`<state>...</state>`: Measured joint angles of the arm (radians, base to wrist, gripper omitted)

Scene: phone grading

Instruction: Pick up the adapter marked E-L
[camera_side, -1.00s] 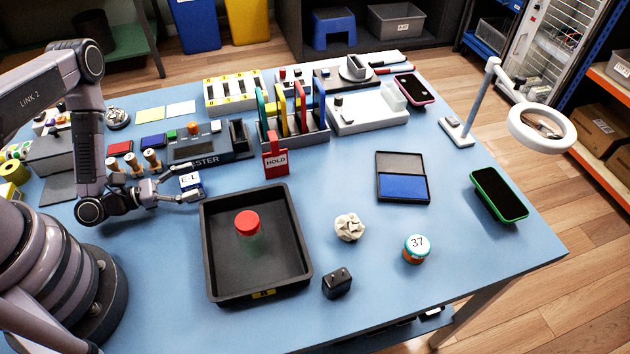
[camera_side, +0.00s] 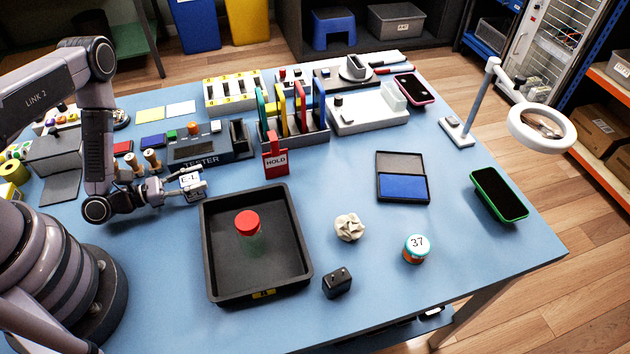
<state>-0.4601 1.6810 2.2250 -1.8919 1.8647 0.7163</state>
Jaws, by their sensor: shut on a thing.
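The adapter marked E-L (camera_side: 190,185) is a small white block with dark letters. It is between the fingers of my gripper (camera_side: 188,184), which is shut on it. My gripper is at the left of the table, in front of the tester and just left of the black tray's back corner. I cannot tell whether the adapter is touching the table or held slightly above it.
A black tray (camera_side: 218,278) holds a red-capped container (camera_side: 247,224). The tester (camera_side: 205,150) and wooden-topped stamps (camera_side: 154,160) stand close behind my gripper. A red HOLD sign (camera_side: 275,160), a crumpled ball (camera_side: 349,228) and a black plug (camera_side: 337,283) are further right.

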